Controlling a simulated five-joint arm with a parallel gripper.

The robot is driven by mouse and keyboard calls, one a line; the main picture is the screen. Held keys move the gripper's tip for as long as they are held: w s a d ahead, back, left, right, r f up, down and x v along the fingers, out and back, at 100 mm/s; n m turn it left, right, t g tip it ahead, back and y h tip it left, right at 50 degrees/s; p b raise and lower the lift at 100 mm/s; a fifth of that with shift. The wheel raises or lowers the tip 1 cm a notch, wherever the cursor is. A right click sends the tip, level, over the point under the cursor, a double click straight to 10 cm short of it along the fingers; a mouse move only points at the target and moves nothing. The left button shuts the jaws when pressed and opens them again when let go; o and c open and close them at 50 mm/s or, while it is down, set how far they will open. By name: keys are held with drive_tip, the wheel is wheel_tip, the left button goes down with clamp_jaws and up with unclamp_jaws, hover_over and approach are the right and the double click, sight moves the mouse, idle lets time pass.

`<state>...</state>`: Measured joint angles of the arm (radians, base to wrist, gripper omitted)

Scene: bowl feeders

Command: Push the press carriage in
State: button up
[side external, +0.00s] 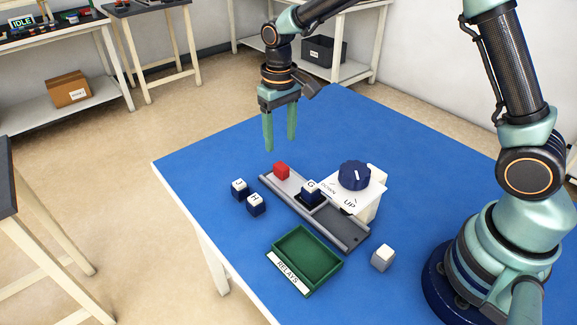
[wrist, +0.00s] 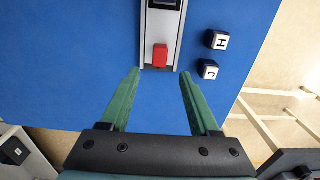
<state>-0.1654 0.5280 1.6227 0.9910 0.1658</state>
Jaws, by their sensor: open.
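A grey rail (side external: 353,237) lies on the blue table. The press carriage, a light grey slide (side external: 294,183) with a red block (side external: 281,170) at its outer end, sits in it. A dark block marked G (side external: 311,190) stands on the carriage's inner part, beside the white press housing (side external: 371,203). A navy knob (side external: 354,175) tops the housing between DOWN and UP labels. My gripper (side external: 280,149) is open and empty, above and beyond the red end. In the wrist view, the red block (wrist: 160,56) shows just ahead of the space between my fingertips (wrist: 160,72).
Blocks marked J (side external: 239,189) and H (side external: 256,204) stand left of the rail. A green tray (side external: 318,283) labelled RELAYS sits at the front, with a grey and white block (side external: 382,258) to its right. The table behind the rail is clear.

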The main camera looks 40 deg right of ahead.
sight(282, 165)
wheel_tip(282, 165, down, 9)
drive_tip(key=shift+f, duration=0.1)
idle(0.4)
clamp_jaws()
idle(1.3)
